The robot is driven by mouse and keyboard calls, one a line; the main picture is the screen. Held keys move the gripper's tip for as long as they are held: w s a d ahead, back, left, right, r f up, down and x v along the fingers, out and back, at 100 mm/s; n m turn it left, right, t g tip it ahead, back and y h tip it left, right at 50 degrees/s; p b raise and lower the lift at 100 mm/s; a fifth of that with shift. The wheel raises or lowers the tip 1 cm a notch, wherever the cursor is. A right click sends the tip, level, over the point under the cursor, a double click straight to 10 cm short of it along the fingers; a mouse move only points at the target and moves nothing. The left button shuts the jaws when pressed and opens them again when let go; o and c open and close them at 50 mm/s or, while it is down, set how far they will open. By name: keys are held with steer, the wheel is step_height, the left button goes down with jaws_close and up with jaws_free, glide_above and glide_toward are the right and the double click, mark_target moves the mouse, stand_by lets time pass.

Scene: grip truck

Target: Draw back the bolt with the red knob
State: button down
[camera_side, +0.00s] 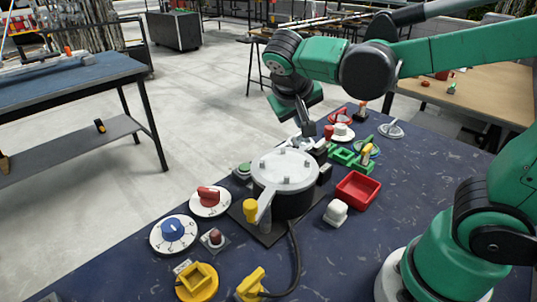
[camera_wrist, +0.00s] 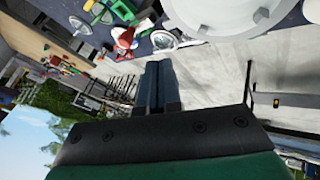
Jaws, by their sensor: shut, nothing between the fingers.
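A small red knob (camera_side: 329,131) stands at the far part of the blue table, behind the round grey-lidded housing (camera_side: 285,171). The bolt it belongs to cannot be made out clearly. My gripper (camera_side: 308,127) is just left of the red knob in the side view, pointing down, apart from it as far as I can tell. In the wrist view my gripper's fingers (camera_wrist: 158,75) are together and empty. A red knob (camera_wrist: 123,38) shows left of and above the fingertips there, and the pale round lid (camera_wrist: 225,15) is to the right.
Near the knob are a white round piece (camera_side: 343,133), green parts (camera_side: 343,155) and a red handle (camera_side: 340,116). A red tray (camera_side: 358,188), a white cube (camera_side: 336,212) and a red-handled dial (camera_side: 209,199) stand nearer.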

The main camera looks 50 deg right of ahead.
steer(key=shift+v, duration=1.2)
steer(key=s+f+n+t+y, duration=0.1)
steer(key=y, duration=0.1)
steer(key=s+a+f+n+t+y, duration=0.1)
steer(key=f+y, duration=0.1)
steer(key=a+f+n+t+y, duration=0.1)
steer(key=n, duration=0.1)
steer(key=shift+s+a+f+y, duration=0.15)
steer(key=shift+s+y, duration=0.25)
steer(key=shift+a+f+n+t+y, duration=0.2)
steer(key=shift+a+n+t+y, duration=0.35)
steer(key=shift+t, duration=0.25)
steer(key=shift+d, duration=0.1)
